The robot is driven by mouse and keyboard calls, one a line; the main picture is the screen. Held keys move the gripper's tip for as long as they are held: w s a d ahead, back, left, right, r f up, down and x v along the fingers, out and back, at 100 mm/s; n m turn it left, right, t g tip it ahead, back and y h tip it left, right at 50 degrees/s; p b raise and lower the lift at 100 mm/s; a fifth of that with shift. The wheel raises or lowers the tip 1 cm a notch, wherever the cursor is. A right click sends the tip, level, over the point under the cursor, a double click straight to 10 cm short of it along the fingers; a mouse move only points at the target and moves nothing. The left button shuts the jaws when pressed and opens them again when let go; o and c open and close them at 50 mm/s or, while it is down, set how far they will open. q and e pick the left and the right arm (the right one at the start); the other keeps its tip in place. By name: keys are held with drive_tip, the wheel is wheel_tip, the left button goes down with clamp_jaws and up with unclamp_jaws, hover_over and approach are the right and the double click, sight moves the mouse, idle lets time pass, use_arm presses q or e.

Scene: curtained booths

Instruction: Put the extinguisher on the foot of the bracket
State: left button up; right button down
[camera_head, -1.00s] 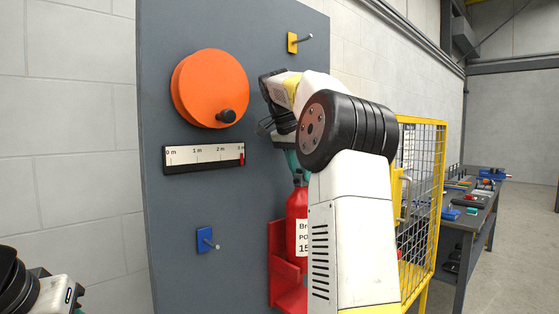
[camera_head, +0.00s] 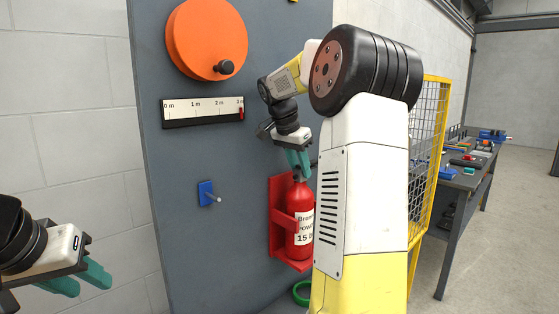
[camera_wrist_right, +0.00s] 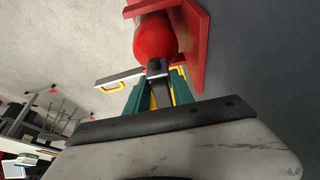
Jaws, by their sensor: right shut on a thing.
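The red extinguisher (camera_head: 304,192) with a white label stands upright within the red bracket (camera_head: 278,190) on the grey panel. Its bottom is at the bracket's foot (camera_head: 296,265); I cannot tell whether it touches. My right gripper (camera_head: 299,168) is shut on the extinguisher's dark valve at the top. The right wrist view shows the teal fingers on either side of the valve (camera_wrist_right: 157,69), with the red body (camera_wrist_right: 155,38) and bracket (camera_wrist_right: 193,35) beyond. My arm hides part of the right side. My left gripper (camera_head: 82,279) is open and empty at lower left.
A blue hook (camera_head: 207,193), a measuring scale (camera_head: 203,110) and an orange disc (camera_head: 207,38) are on the panel. A green ring (camera_head: 302,292) lies below the bracket. A yellow mesh cage (camera_head: 430,150) and a workbench (camera_head: 463,185) stand to the right.

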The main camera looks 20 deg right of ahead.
idle(0.3)
drive_tip(key=c, duration=1.1)
unclamp_jaws()
drive_tip(key=v, duration=0.7)
drive_tip(key=s+a+f+n+t+y, duration=0.2)
drive_tip(key=s+a+n+y, duration=0.1)
drive_tip(key=s+a+n, duration=0.55)
drive_tip(key=s+a+f+n+y, duration=0.1)
drive_tip(key=s+a+f, duration=0.2)
drive_tip(key=s, duration=0.2)
drive_tip(key=s+a+f+n+t+y, duration=0.1)
drive_tip(key=s+a+f+n, duration=0.1)
drive_tip(key=s, duration=0.4)
drive_tip(key=s+a+f+n+t+y, duration=0.1)
drive_tip(key=s+a+f+n, duration=0.1)
drive_tip(key=s+a+f, duration=0.2)
drive_tip(key=shift+s+f+n, duration=0.25)
drive_tip(key=shift+s+f, duration=0.15)
drive_tip(key=shift+s, duration=0.3)
